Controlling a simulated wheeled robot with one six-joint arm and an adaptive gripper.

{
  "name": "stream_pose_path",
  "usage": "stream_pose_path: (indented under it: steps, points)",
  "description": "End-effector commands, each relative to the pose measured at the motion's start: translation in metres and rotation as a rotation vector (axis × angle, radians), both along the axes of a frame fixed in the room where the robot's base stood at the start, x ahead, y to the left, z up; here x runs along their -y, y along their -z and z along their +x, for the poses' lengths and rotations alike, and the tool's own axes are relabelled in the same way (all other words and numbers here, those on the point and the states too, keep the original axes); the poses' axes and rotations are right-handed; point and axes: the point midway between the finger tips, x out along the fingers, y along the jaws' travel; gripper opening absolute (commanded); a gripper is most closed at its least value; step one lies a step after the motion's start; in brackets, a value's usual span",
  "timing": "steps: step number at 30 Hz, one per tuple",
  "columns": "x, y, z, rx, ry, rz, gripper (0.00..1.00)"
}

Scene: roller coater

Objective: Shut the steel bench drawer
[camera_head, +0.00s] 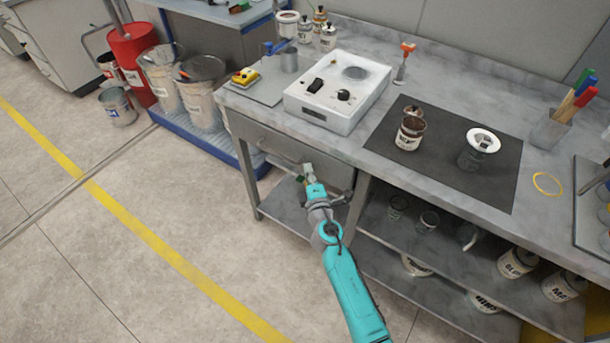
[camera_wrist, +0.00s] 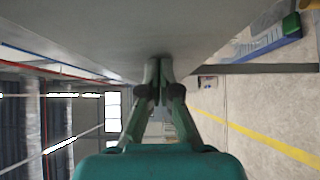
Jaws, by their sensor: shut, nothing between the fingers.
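The steel bench drawer (camera_head: 275,143) is the grey front under the left part of the bench top, with a bar handle on it. It looks close to flush with the bench frame; I cannot tell whether a small gap is left. My gripper (camera_head: 308,172) is in front of the right part of the drawer front, its fingers together and empty. In the wrist view my gripper (camera_wrist: 159,65) has its closed fingertips at a broad grey surface (camera_wrist: 120,30), probably the drawer front. They look touching or very near. My gripper and arm hide part of the drawer's right side.
The bench top holds a white device (camera_head: 335,95), a dark mat (camera_head: 440,185) with cans and a brush holder (camera_head: 548,130). Cans stand on the shelf below. Left are buckets on a blue pallet (camera_head: 190,128) and a red drum (camera_head: 135,65). Floor before the drawer is clear.

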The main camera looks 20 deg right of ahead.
Motion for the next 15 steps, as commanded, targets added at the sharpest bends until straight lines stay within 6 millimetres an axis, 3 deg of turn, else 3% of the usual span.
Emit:
stream_pose_path:
  steps: [15]
  points:
    - [0.0118, -0.0011, 0.0073, 0.001, 0.007, 0.001, 0.0]
